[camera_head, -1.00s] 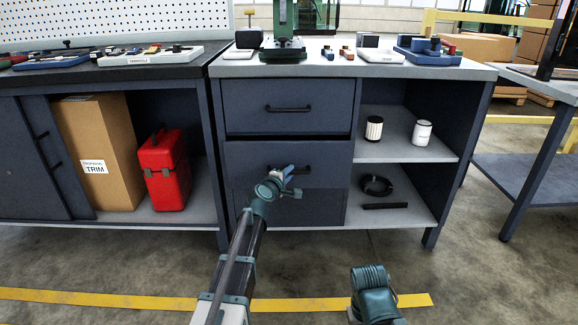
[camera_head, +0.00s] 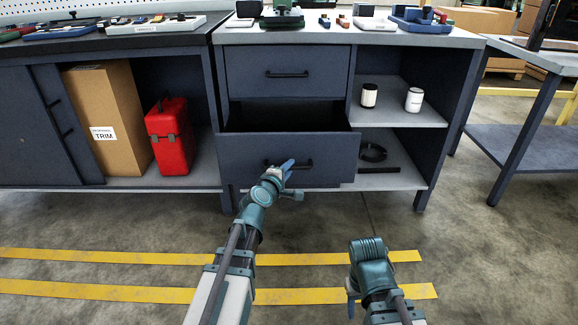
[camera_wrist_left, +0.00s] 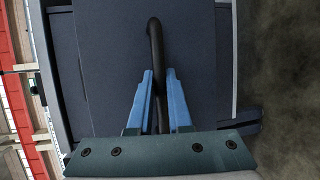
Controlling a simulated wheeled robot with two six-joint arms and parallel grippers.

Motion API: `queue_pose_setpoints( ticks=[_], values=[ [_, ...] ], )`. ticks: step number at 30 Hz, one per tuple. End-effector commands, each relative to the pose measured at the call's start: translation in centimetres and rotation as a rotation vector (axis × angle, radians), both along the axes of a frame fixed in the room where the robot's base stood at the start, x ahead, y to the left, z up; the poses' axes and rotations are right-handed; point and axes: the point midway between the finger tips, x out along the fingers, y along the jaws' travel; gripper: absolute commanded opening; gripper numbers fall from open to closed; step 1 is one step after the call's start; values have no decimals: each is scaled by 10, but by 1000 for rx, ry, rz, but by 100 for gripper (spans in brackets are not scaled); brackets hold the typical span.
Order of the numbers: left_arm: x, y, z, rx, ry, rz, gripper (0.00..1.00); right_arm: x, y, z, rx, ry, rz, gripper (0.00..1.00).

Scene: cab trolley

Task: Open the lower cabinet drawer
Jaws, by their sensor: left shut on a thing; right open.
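The lower cabinet drawer (camera_head: 325,160) is pulled partly out, and a dark gap shows above its front. Its black bar handle (camera_head: 303,165) runs across the front. My left gripper (camera_head: 288,168) is shut on this handle. In the left wrist view the blue fingers (camera_wrist_left: 160,100) close around the black handle (camera_wrist_left: 155,45), against the drawer front (camera_wrist_left: 110,60). The upper drawer (camera_head: 287,73) is closed. My right gripper shows only in part, low in the head view (camera_head: 351,303), apart from the cabinet; its fingertips are mostly hidden behind its wrist.
Right of the drawers, open shelves hold two canisters (camera_head: 369,95), a black ring (camera_head: 373,152) and a dark bar. At left, a red case (camera_head: 170,140) and a cardboard box (camera_head: 108,120) stand in an open compartment. The floor before the cabinet is clear, with yellow stripes (camera_head: 130,257).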

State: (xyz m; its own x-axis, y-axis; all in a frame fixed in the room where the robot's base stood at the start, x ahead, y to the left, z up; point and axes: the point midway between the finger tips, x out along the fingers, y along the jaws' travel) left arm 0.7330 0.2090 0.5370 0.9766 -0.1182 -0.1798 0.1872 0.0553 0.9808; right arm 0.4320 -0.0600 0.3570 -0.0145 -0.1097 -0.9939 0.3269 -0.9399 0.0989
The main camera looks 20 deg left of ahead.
Motion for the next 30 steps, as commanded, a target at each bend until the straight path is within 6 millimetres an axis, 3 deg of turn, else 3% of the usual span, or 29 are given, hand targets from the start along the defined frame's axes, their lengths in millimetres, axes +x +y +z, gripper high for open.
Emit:
queue_pose_setpoints(
  ticks=[15,16,21,30],
  values=[
    [-3,0,0,1,-1,3,0,0,0,0,0,0,0,50],
    [-3,0,0,1,-1,3,19,0,0,0,0,0,0,50],
    [-3,0,0,1,-1,2,47,0,0,0,0,0,0,50],
    [-3,0,0,0,-1,1,47,0,0,0,0,0,0,50]
  ],
)
